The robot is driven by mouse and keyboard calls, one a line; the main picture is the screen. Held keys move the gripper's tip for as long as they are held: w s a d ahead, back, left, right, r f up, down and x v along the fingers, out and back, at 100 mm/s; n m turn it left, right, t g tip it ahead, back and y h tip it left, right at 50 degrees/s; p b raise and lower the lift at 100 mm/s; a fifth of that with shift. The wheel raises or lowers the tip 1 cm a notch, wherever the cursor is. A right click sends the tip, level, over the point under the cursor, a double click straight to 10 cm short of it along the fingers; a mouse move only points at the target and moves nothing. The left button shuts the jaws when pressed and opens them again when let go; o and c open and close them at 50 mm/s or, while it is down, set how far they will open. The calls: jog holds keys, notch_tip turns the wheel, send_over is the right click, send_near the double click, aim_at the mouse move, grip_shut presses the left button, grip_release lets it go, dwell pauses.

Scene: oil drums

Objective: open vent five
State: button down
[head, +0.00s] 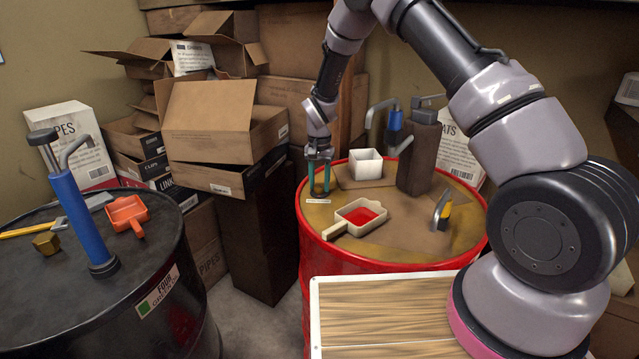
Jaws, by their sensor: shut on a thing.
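The red drum (335,259) stands at the centre, with a brownish, worn top. My gripper (319,187) points straight down at the left rear of this top. Its teal fingers are shut on a small dark brass-coloured fitting, which I take to be vent five (319,190). The fingers hide most of it, so I cannot tell how far it is turned. A small white label plate (317,201) lies just in front of it; its text is too small to read.
The black drum (150,250) bears a blue pump (82,220). Boxes (222,120) crowd behind.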

aim_at(320, 185)
jog(key=n, duration=0.6)
jog(key=shift+n, duration=0.3)
jog(key=n, duration=0.5)
jog(key=shift+a+n, duration=0.1)
jog(key=shift+n, duration=0.2)
jog(key=shift+c, duration=2)
grip_release()
jog(key=shift+r, duration=0.15)
notch_tip(320, 185, up, 11)
jog(key=shift+f, duration=0.2)
jog(key=shift+r, duration=0.1)
